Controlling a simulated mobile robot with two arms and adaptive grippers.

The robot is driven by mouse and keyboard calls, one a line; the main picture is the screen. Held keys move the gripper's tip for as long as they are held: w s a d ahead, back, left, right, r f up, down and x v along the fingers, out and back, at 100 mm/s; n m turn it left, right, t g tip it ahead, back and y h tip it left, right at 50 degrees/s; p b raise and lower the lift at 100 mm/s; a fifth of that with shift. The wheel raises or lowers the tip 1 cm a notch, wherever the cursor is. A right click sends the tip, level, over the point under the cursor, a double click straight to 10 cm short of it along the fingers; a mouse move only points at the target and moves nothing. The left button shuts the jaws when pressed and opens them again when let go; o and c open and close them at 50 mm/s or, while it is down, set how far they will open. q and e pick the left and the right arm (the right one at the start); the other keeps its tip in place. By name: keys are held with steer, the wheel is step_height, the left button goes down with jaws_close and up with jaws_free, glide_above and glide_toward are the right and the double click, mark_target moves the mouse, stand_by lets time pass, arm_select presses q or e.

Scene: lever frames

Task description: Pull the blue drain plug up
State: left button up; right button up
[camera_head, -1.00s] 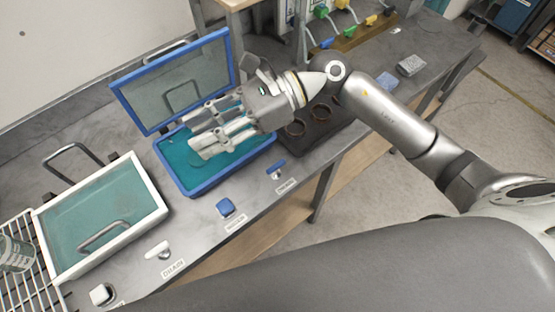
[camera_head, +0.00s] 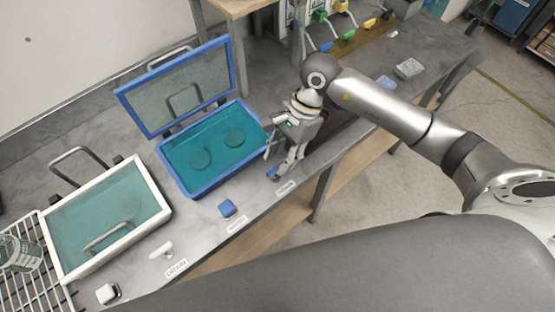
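The blue drain plug (camera_head: 273,173) is a small blue handle on the grey counter, in front of the right corner of the blue-rimmed basin (camera_head: 206,187), with a label (camera_head: 285,188) before it. My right gripper (camera_head: 276,166) points down at the plug, its fingers apart, and partly hides it. I cannot tell whether a finger touches the plug. The blue basin holds teal liquid with two round shapes in it, and its blue-framed lid (camera_head: 131,102) stands open. My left gripper is not in view.
A white-rimmed basin (camera_head: 153,182), a white handle (camera_head: 161,250) and a white knob (camera_head: 107,293) lie further left. A wire rack with a jar (camera_head: 18,254) is at the left edge. Coloured levers stand at the back.

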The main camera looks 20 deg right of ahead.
mark_target(276, 168)
steer(key=shift+p+x, duration=0.3)
steer(key=shift+x, duration=1.5)
jaws_close()
